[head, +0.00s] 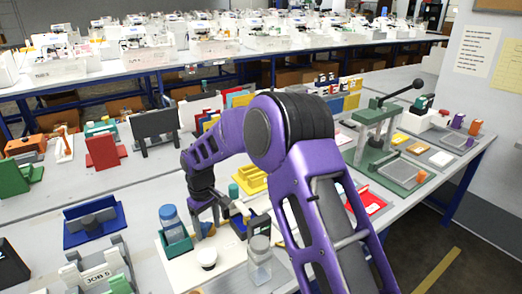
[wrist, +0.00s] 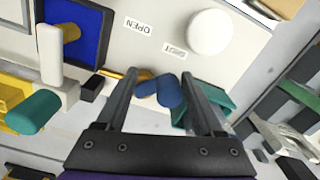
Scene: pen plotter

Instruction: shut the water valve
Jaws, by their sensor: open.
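A blue handle (wrist: 168,91) on a brass-coloured fitting (wrist: 126,74) lies between my fingers in the wrist view; I take it to be the water valve. It rises from a pale board with printed labels, OPEN (wrist: 139,26) and SHUT (wrist: 173,53). My gripper (wrist: 161,78) is open around the blue handle, with no clear grip on it. In the head view my gripper (head: 207,212) points down over the pale board, and the valve is mostly hidden by it. Whether a finger touches the handle I cannot tell.
A teal holder (wrist: 217,97) is close beside the right finger. A white round knob (wrist: 210,32) stands beyond the labels. A blue panel (wrist: 91,36) with a white lever (wrist: 50,55) is at the left. A blue-capped jar (head: 169,218) and clear jar (head: 260,262) flank my gripper.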

